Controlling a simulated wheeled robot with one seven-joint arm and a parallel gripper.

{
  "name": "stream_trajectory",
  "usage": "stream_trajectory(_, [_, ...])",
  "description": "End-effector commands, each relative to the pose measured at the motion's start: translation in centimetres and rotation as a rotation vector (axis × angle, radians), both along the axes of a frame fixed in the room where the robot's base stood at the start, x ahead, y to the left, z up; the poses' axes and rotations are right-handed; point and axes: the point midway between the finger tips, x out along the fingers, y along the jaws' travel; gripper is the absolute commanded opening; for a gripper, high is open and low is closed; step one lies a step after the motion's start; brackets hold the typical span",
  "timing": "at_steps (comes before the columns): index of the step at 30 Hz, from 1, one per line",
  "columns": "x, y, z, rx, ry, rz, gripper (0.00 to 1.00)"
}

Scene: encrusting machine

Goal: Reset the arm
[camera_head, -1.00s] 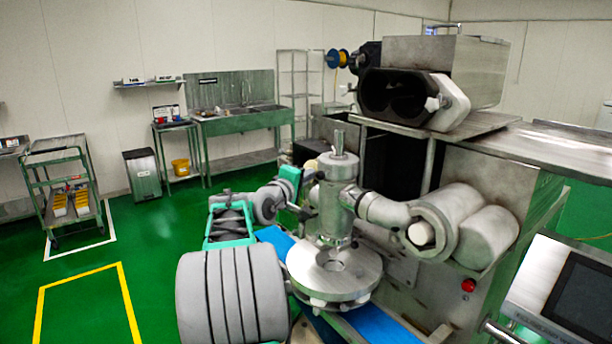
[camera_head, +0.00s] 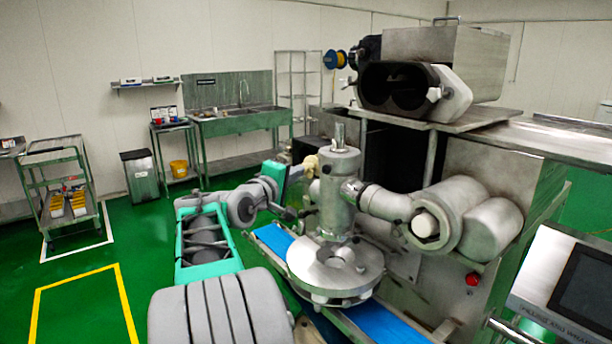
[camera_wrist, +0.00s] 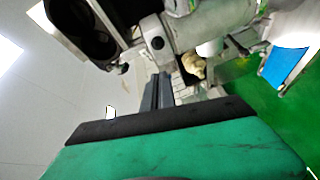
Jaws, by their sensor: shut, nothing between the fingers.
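My arm (camera_head: 205,250) reaches up from the lower middle of the head view, with its wrist beside the left side of the encrusting machine (camera_head: 480,60). My gripper (camera_wrist: 163,80) shows in the wrist view as two dark fingers, shut together with nothing between them. In the head view its fingertips are not clear near the machine's upright cylinder (camera_head: 339,195). A pale, lumpy thing (camera_wrist: 194,66) shows just right of the fingers in the wrist view, apart from them. It also shows behind my wrist in the head view (camera_head: 311,163).
A blue conveyor belt (camera_head: 273,238) runs under the machine's round plate (camera_head: 335,268). A control screen (camera_head: 585,290) stands at the right. A green-framed trolley (camera_head: 60,185), a bin (camera_head: 140,175) and a sink bench (camera_head: 235,122) stand at the back left.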

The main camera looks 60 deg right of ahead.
Motion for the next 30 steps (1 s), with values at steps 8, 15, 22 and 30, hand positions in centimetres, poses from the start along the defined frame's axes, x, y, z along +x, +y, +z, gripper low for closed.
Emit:
stream_trajectory(8, [-0.2, 4.1, 0.1, 0.001, 0.001, 0.007, 0.0])
stream_trajectory(15, [-0.5, 4.3, -1.9, 0.078, -0.235, -0.026, 0.0])
stream_trajectory(22, [3.8, 11.2, -19.5, 0.669, -0.607, -0.114, 0.0])
stream_trajectory(30, [2.7, 31.5, -31.6, 1.266, -0.518, -0.246, 0.0])
